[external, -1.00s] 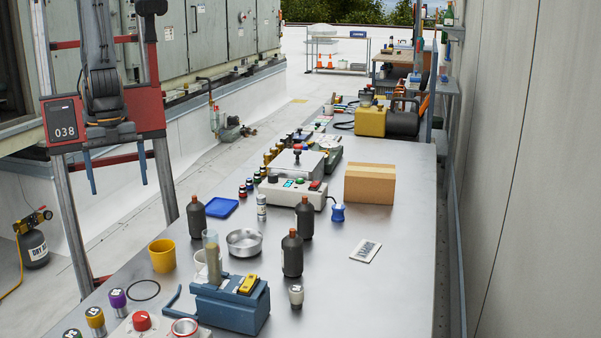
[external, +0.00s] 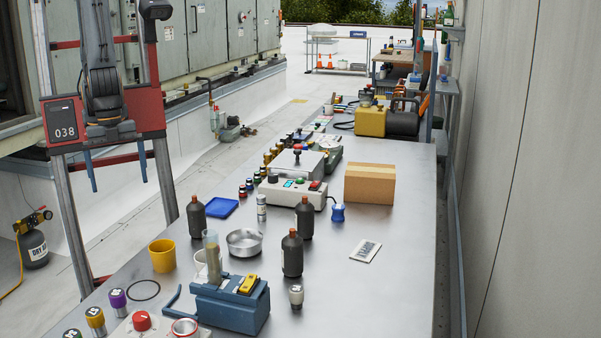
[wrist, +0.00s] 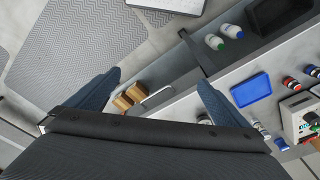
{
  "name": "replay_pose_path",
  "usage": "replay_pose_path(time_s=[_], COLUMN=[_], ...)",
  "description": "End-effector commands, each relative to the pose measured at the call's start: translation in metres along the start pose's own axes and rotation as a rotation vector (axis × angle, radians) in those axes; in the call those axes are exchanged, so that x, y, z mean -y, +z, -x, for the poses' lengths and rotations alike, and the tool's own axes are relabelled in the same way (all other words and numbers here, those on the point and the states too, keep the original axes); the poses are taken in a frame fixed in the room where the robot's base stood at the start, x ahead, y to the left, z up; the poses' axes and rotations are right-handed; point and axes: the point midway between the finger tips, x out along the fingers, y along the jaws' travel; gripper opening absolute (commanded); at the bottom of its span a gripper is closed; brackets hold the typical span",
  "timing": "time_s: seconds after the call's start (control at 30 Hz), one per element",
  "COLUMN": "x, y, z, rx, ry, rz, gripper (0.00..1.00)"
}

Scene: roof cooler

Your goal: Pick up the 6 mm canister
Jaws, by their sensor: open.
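My gripper (external: 116,168) is open and empty, raised to the left of the long steel bench. Its two blue fingers stand wide apart in the wrist view (wrist: 158,92). Several small canisters are in view, but no 6 mm marking can be read. At the near left end stand a purple-topped canister (external: 118,299) and a gold-topped canister (external: 95,319). A silver canister (external: 262,208) stands mid-bench, and a pale canister (external: 296,296) stands near the front. Small coloured-lid canisters (external: 249,186) line the left of a white control box (external: 291,193); some show in the wrist view (wrist: 291,83).
The bench (external: 385,200) also carries dark bottles (external: 292,256), a metal bowl (external: 244,242), a yellow cup (external: 162,256), a blue clamp device (external: 232,304), a blue tray (external: 221,207) and a cardboard box (external: 369,184). Its right side is mostly clear. A wall runs along the right.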

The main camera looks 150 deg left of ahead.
Motion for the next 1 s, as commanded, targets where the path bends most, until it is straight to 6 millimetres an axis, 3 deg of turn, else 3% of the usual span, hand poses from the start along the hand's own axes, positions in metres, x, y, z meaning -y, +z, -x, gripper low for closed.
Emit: replay_pose_path(time_s=[0.07, 0.3, 0.67, 1.0], x=[0.000, 0.000, 0.000, 0.000], y=[0.000, 0.000, -0.001, -0.006], z=[0.000, 0.000, 0.003, 0.042], rx=[0.000, 0.000, -0.002, -0.005], ry=[0.000, 0.000, 0.000, 0.000], rz=[0.000, 0.000, 0.000, 0.000], gripper=[0.98, 0.59, 0.59, 0.59])
